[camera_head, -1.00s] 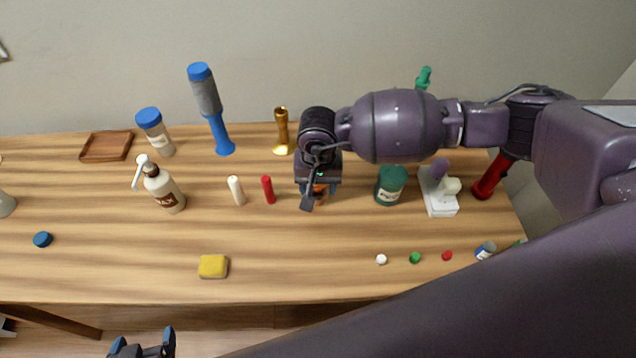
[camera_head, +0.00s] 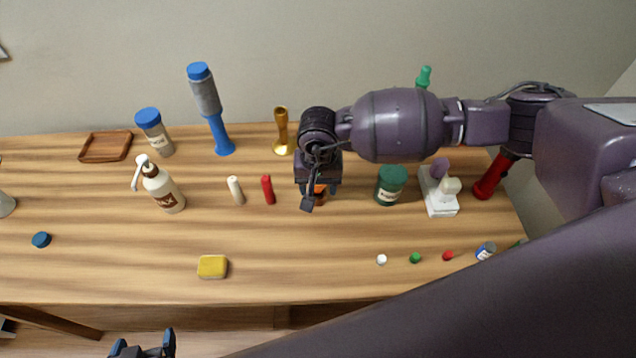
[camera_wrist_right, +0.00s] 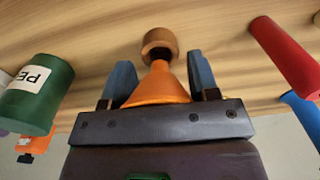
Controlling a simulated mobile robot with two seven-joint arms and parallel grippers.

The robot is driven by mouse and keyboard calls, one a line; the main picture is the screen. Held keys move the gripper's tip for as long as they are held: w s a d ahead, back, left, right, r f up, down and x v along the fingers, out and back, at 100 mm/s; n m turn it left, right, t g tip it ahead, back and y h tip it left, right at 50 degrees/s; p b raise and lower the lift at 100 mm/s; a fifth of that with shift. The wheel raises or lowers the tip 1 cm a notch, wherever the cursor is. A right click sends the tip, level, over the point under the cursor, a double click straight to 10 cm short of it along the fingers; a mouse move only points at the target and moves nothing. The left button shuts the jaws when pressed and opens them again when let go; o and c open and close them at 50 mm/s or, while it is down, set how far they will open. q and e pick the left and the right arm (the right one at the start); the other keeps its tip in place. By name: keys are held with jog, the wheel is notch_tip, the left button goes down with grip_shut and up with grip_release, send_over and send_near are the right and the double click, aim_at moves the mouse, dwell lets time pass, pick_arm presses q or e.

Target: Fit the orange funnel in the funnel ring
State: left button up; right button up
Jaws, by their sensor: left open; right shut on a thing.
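The orange funnel (camera_wrist_right: 158,88) is between the blue fingers of my right gripper (camera_wrist_right: 161,72), held by its wide end. Its narrow spout points at the dark opening of the brown funnel ring (camera_wrist_right: 159,38) in the right wrist view. The spout tip overlaps the near edge of the opening; I cannot tell whether it is inside. In the head view, my right gripper (camera_head: 319,192) points down at the table and hides most of the funnel and ring. My left gripper (camera_head: 144,347) is open and empty below the table's front edge.
A red cylinder (camera_head: 267,189) stands left of my right gripper, and a green jar (camera_head: 390,185) stands right of it. A gold stand (camera_head: 282,132) is behind. A yellow sponge (camera_head: 212,266) lies in front left. The table (camera_head: 310,265) ahead of the gripper is clear.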

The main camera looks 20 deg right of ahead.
aim_at(318, 194)
pick_arm(q)
jog(key=shift+s+f+b, duration=0.1)
jog(key=shift+f+b, duration=0.2)
jog(key=shift+f, duration=0.2)
pick_arm(e)
jog(key=shift+f, duration=0.55)
pick_arm(q)
jog(key=shift+f, duration=0.1)
pick_arm(e)
jog(key=shift+f, duration=0.1)
pick_arm(q)
jog(key=shift+s+f, duration=0.35)
jog(key=shift+s, duration=0.05)
pick_arm(e)
jog(key=shift+f, duration=0.3)
pick_arm(q)
jog(key=shift+w+f+b, duration=0.1)
jog(key=shift+f+b, duration=0.45)
jog(key=shift+b, duration=0.2)
pick_arm(e)
jog(key=shift+f, duration=0.85)
jog(key=o, duration=1)
jog(key=shift+r, duration=0.1)
jog(key=shift+c, duration=0.2)
pick_arm(q)
jog(key=shift+s, duration=0.25)
